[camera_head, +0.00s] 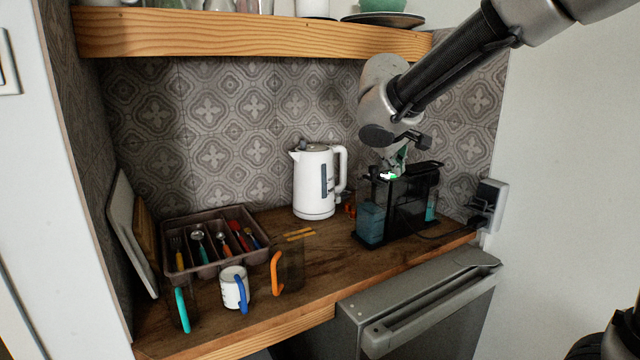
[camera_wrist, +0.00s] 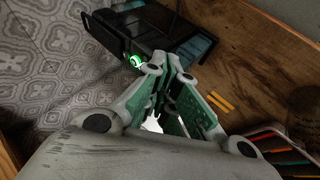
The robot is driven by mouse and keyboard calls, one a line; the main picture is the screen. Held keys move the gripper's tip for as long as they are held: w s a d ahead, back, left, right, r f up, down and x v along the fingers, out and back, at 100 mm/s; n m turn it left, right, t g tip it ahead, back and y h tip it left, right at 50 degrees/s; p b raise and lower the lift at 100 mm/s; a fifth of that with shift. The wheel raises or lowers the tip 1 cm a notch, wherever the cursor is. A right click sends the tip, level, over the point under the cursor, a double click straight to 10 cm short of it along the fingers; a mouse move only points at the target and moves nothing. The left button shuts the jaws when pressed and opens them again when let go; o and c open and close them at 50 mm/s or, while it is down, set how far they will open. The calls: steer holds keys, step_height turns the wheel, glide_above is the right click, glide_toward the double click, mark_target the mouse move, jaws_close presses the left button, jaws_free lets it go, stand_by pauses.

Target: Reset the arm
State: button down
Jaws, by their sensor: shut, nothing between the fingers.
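My arm reaches in from the upper right in the head view, and my gripper (camera_head: 396,170) hangs just over the black coffee machine (camera_head: 408,205). In the wrist view my gripper (camera_wrist: 172,72) has its green-padded fingers shut with nothing between them. The machine (camera_wrist: 160,35) lies just beyond the fingertips there, with a glowing green-ringed button (camera_wrist: 136,60) beside them. I cannot tell whether the fingertips touch the machine.
A white kettle (camera_head: 313,182) stands left of the machine. A cutlery tray (camera_head: 165,222), a white mug (camera_head: 235,288) and dark mugs with orange (camera_head: 276,272) and teal (camera_head: 182,310) handles are further left. A wooden shelf (camera_head: 250,36) runs above.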

steer(key=s+d+f+m+g+y, duration=0.1)
steer(key=s+d+m, duration=0.1)
steer(key=s+d, duration=0.4)
steer(key=s+d+f+m+g+y, duration=0.1)
steer(key=s+d, duration=0.6)
steer(key=s, duration=0.7)
steer(key=s+d+f+m+g+y, duration=0.1)
steer(key=s+d+f+m, duration=0.1)
steer(key=s+d, duration=0.4)
steer(key=s+m, duration=0.1)
steer(key=s, duration=0.3)
steer(key=shift+d+m, duration=0.25)
steer(key=shift+m, duration=0.15)
steer(key=shift+g, duration=0.3)
stand_by(3.5)
